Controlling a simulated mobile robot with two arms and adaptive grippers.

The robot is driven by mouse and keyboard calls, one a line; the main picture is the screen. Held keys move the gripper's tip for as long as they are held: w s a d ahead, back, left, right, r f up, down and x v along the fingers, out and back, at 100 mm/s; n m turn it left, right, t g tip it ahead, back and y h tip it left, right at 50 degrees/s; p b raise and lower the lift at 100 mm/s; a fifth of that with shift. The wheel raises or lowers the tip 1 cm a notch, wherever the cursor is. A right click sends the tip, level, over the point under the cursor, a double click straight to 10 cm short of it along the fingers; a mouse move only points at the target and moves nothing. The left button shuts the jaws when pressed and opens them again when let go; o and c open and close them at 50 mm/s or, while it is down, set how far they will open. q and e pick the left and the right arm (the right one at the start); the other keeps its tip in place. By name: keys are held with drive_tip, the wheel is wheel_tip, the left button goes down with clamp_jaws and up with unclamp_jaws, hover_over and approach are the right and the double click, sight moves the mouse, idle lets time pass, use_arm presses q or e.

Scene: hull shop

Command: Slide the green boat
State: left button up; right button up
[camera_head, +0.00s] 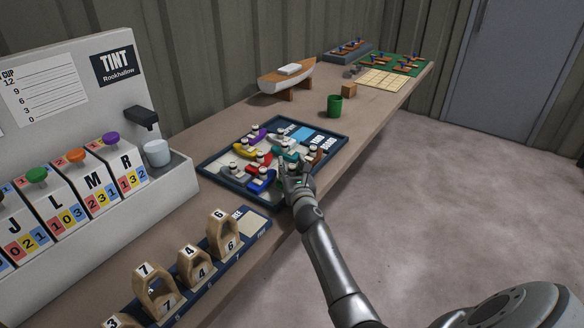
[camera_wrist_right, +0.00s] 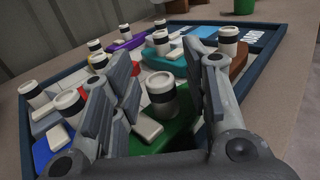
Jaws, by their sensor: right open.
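The green boat (camera_wrist_right: 176,134) lies in the near right part of the framed tray (camera_head: 237,191), with a black-banded white post (camera_wrist_right: 160,88) standing on it. In the right wrist view, the post stands between the two spread fingers of my right gripper (camera_wrist_right: 165,75). The gripper is open, and I cannot tell whether either finger touches the post. In the head view my right gripper (camera_head: 293,182) covers most of the green boat. My left gripper is not in view.
Blue (camera_head: 262,181), red, yellow, purple, teal and brown (camera_head: 317,152) boats crowd the tray. A tint machine (camera_head: 100,190) and numbered wooden stands (camera_head: 222,238) are nearer, at left. A green cup (camera_head: 335,105) and model boat (camera_head: 287,78) stand beyond. The floor at right is clear.

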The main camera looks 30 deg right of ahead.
clamp_jaws()
drive_tip(key=a, duration=0.2)
drive_tip(key=s+a, duration=0.1)
drive_tip(key=a, duration=0.1)
drive_tip(key=s+a, duration=0.1)
drive_tip(key=a, duration=0.1)
drive_tip(key=shift+s, duration=0.25)
drive_tip(key=shift+a+f, duration=0.1)
drive_tip(key=shift+f, duration=0.1)
drive_tip(key=shift+c, duration=1.4)
unclamp_jaws()
drive_tip(key=shift+o, duration=1.4)
drive_tip(key=shift+r, duration=0.2)
